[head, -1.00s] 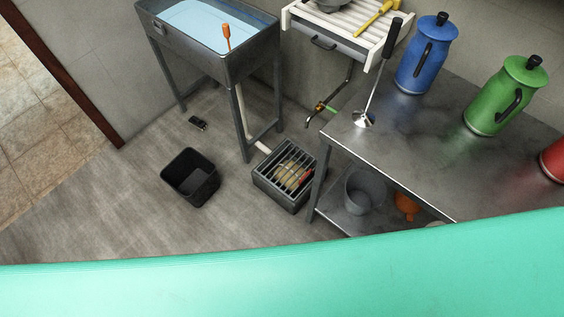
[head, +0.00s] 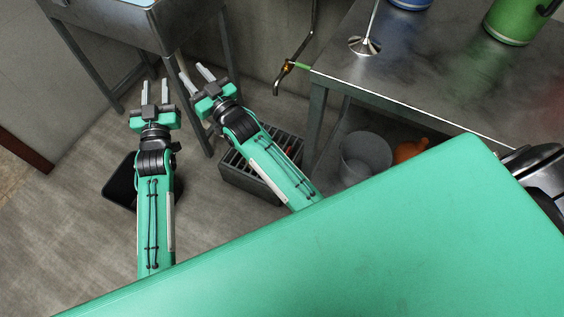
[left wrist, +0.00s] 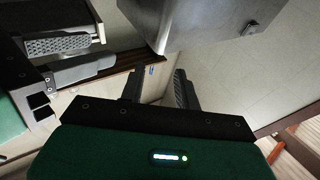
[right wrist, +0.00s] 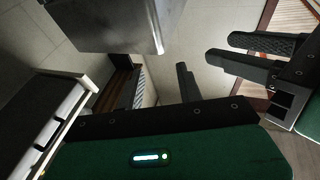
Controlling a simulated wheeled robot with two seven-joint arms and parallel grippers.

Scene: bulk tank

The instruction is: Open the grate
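The grate (head: 236,162) is a set of dark parallel bars on top of a grey box on the floor, beside the steel table's leg. My right forearm crosses over it and hides much of its middle. The bars look in place on the box. My left gripper (head: 155,91) is open and empty, left of the grate and beyond it. My right gripper (head: 198,76) is open and empty, beyond the grate near the tank's leg. Both wrist views show parted fingers with nothing between them. The grate is not seen in either wrist view.
A grey tank (head: 160,28) on legs stands just beyond my grippers. The steel table (head: 425,85) is at the right, with a grey bucket (head: 366,157) and an orange object (head: 408,150) beneath. A black bin (head: 122,182) stands behind my left arm. Floor at left is free.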

